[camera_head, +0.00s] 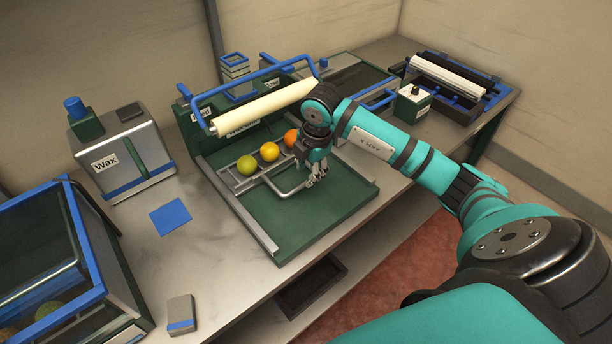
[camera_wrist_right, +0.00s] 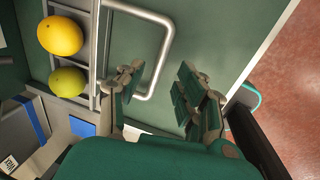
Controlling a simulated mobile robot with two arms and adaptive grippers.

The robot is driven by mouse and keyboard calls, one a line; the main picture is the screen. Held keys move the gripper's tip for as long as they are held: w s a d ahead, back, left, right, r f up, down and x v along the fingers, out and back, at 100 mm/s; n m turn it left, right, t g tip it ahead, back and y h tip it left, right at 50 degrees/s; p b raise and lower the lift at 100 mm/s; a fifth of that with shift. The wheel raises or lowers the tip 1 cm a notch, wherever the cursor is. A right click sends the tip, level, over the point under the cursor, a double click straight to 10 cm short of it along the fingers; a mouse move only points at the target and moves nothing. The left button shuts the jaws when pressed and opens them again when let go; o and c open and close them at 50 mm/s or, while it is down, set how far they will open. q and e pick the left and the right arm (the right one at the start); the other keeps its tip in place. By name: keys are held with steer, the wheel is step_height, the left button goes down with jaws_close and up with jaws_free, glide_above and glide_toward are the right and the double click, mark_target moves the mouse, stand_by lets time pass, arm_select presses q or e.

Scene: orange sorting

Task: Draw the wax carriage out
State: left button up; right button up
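The wax carriage (camera_head: 236,183) is a grey metal rack with a bent bar handle (camera_head: 283,194), lying on the green bed of the waxing station. A green fruit (camera_head: 247,166), a yellow fruit (camera_head: 269,151) and an orange fruit (camera_head: 291,138) sit in a row on it. My right gripper (camera_head: 316,175) is at the handle's right part. In the right wrist view, the gripper (camera_wrist_right: 160,92) is open, with its fingers apart and the handle (camera_wrist_right: 160,60) showing between and beyond them; contact cannot be told. My left gripper is out of view.
A cream roller (camera_head: 262,107) under a blue bar spans above the rack. A Wax box (camera_head: 120,160) and a blue square (camera_head: 170,216) are at left, with a glass-sided bin (camera_head: 70,260) nearer. The bed's front edge (camera_head: 325,225) is clear.

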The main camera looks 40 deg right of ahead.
steer(key=shift+w+f, duration=0.2)
steer(key=shift+f, duration=0.85)
steer(key=shift+w+f, duration=0.2)
steer(key=shift+f, duration=0.85)
steer(key=shift+c, duration=0.4)
jaws_close()
